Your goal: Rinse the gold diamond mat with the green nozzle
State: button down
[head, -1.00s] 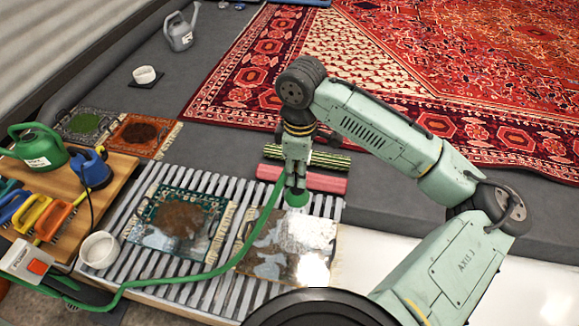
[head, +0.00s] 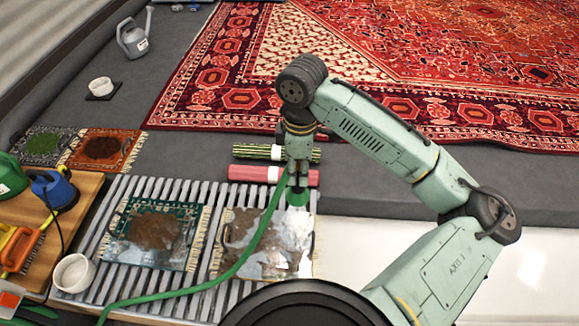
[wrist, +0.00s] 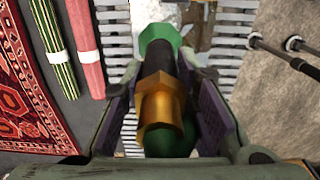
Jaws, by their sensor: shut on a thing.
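The green nozzle (head: 313,197) is held in my gripper (head: 298,190), which is shut on it. In the wrist view the nozzle (wrist: 158,38) has a green tip, a dark barrel and a brass collar between the jaws (wrist: 165,95). A pale tan mat (head: 290,252), likely the gold diamond mat, lies on the slatted rack below. It has brown dirt at the left and shiny, wet-looking patches; its pattern is hard to make out. The nozzle is above its far right corner. I cannot tell whether water flows. A green hose (head: 215,282) crosses the mat's left side.
A dirty teal mat (head: 180,250) lies left on the slatted rack (head: 100,285), with a white bowl (head: 74,273) beside it. Red (head: 250,174) and green-striped (head: 250,152) rolls lie behind. Brushes and a blue can (head: 55,190) crowd the wooden board at left.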

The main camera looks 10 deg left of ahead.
jog(key=shift+w+d, duration=0.15)
jog(key=shift+d, duration=2.4)
